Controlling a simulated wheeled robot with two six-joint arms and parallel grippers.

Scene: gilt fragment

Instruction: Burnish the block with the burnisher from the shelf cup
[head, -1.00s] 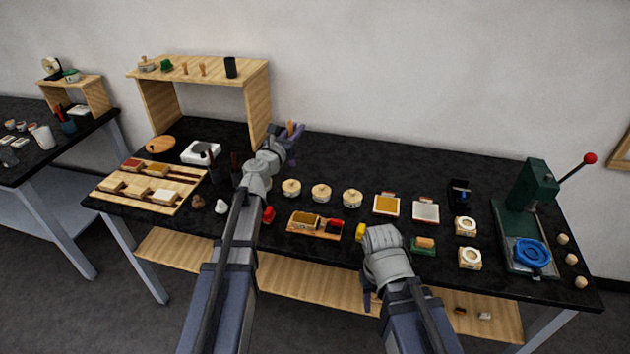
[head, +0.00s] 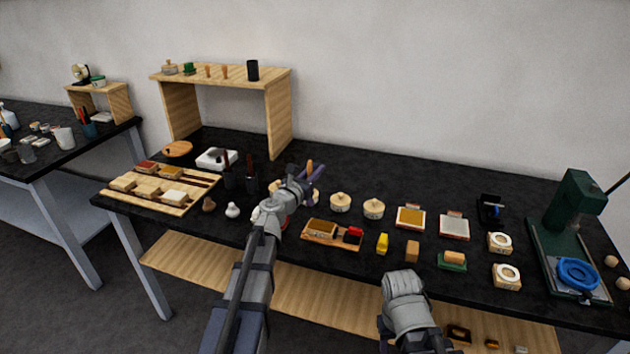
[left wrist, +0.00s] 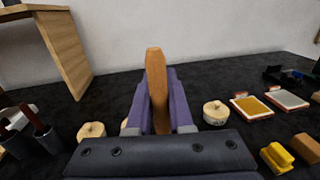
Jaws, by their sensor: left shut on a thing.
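My left gripper (head: 314,181) is shut on a wooden-handled tool, the burnisher (head: 309,167). It is held upright above the middle of the black table, and its orange-brown end stands between the purple fingers in the left wrist view (left wrist: 155,72). Its lower end is hidden. The black cup (head: 253,70) stands on top of the wooden shelf. A gold-brown block (head: 322,227) lies in a wooden tray (head: 345,245) in front of the left gripper; I cannot tell whether it is the task's block. My right gripper (head: 384,337) is mostly hidden below its wrist, near the table's front edge.
Round lidded pots (head: 340,203) stand close beside the left gripper. A yellow block (head: 382,243) and framed plates (head: 454,226) lie to the right. A green press (head: 574,207) is at far right. Bare table lies toward the back wall.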

